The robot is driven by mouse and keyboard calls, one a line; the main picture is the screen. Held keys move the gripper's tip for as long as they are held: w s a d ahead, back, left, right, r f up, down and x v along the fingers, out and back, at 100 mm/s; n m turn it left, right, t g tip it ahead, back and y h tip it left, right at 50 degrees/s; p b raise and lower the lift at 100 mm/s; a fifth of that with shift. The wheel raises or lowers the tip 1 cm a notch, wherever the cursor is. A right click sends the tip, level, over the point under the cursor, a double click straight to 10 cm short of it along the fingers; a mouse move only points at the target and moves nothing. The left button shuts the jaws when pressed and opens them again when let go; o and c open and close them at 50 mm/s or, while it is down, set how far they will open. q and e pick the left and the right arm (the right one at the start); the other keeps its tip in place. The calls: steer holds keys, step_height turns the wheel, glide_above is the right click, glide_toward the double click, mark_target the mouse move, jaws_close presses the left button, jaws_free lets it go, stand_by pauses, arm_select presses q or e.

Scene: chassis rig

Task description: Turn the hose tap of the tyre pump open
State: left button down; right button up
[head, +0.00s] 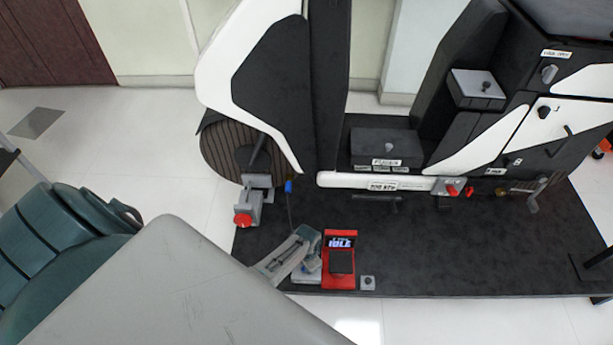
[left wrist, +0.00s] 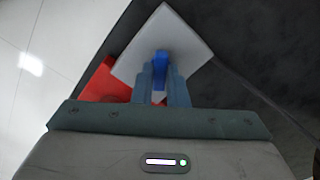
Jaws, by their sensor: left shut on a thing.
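The tyre pump (head: 340,268) is a red unit with a lit display and a black pad, standing on the dark platform. It also shows as a red patch in the left wrist view (left wrist: 104,82). A pale grey block (left wrist: 182,44) lies beyond my fingers, with the blue tap handle (left wrist: 160,60) in front of it. My left gripper (left wrist: 160,82) is shut on the blue handle, one teal finger on each side. In the head view my left gripper (head: 307,262) is at the pump's left side and hides the handle. My right gripper is out of view.
A blue-tipped thin hose (head: 288,187) hangs near the wheel (head: 232,150). A grey clamp with a red knob (head: 242,219) stands left of it.

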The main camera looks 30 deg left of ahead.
arm_select(q)
steer(key=m+p, duration=0.1)
steer(key=m, duration=0.1)
steer(key=shift+r+m, duration=0.1)
steer(key=shift+m, duration=0.7)
steer(key=shift+m+p, duration=0.55)
steer(key=shift+m, duration=1.35)
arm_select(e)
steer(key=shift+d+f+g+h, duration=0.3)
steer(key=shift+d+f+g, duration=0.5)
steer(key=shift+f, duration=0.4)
arm_select(q)
steer(key=c, duration=1.4)
jaws_free()
steer(key=shift+c, duration=0.2)
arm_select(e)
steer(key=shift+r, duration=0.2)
